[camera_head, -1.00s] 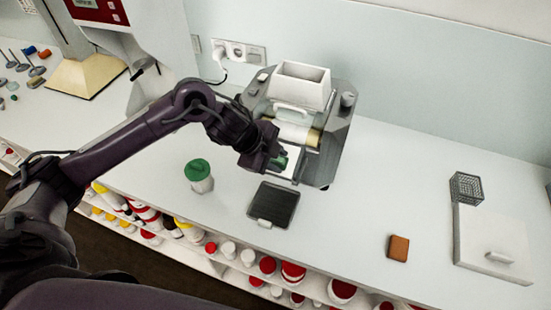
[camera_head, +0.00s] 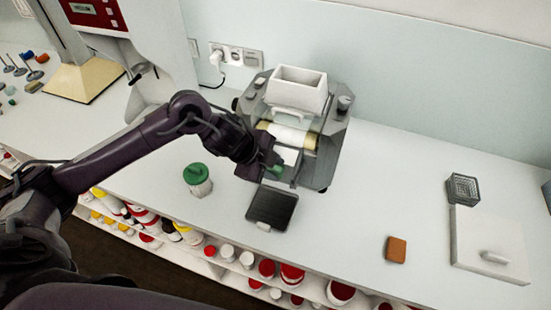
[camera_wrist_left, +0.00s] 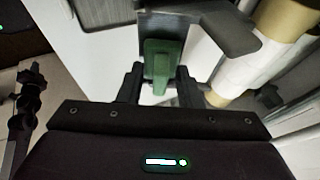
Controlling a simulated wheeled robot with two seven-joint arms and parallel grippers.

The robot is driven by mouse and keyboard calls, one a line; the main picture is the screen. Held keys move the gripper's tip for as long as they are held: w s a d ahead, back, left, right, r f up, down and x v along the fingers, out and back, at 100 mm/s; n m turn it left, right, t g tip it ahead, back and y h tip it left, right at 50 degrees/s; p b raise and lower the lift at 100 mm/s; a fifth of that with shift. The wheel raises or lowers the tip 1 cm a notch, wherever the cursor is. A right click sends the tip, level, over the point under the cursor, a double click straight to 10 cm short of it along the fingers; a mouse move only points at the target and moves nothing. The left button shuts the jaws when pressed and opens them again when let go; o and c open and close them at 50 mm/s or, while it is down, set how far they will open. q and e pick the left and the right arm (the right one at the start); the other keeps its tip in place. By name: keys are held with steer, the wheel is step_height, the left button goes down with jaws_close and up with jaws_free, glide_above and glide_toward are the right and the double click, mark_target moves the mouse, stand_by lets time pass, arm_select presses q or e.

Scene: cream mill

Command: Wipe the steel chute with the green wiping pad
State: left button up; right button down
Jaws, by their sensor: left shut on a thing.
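The steel chute (camera_head: 289,155) is a flat plate sloping from the front of the roller mill (camera_head: 320,150) toward a dark tray (camera_head: 272,207). It also shows in the left wrist view as a grey plate (camera_wrist_left: 180,24). My left gripper (camera_head: 270,172) is shut on the green wiping pad (camera_head: 277,171). In the left wrist view the pad (camera_wrist_left: 162,58) stands between the fingers (camera_wrist_left: 159,86), over the lower part of the chute. The pad looks to be on or just above the plate; the contact itself is hidden. My right gripper is not in view.
A green-lidded jar (camera_head: 198,178) stands left of the tray. An orange-brown block (camera_head: 396,249), a wire basket (camera_head: 463,187) and a white board with a handle (camera_head: 489,225) lie to the right. The counter between mill and board is clear.

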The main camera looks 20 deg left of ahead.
arm_select(q)
steer(key=shift+w+r, duration=0.15)
steer(key=shift+w, duration=0.1)
steer(key=shift+w+d+r+p, duration=0.1)
steer(key=shift+w+r+p, duration=0.2)
steer(key=shift+w, duration=0.3)
steer(key=shift+w+a+r+p, duration=0.1)
steer(key=shift+w+r+p, duration=0.15)
steer(key=shift+w, duration=0.3)
steer(key=shift+w+d+r+p, duration=0.1)
steer(key=shift+w+r+p, duration=0.15)
steer(key=shift+w, duration=0.35)
steer(key=shift+s+f, duration=0.35)
steer(key=shift+s, duration=0.35)
steer(key=shift+s+f, duration=0.4)
steer(key=shift+s, duration=0.25)
steer(key=shift+s+f, duration=0.35)
steer(key=shift+s, duration=0.35)
steer(key=shift+r+p, duration=0.35)
steer(key=shift+r, duration=1.1)
steer(key=shift+s+r, duration=0.2)
steer(key=shift+r, duration=0.6)
steer(key=shift+s+r, duration=0.15)
steer(key=shift+r, duration=0.7)
steer(key=shift+s+r, duration=0.2)
steer(key=shift+r, duration=0.6)
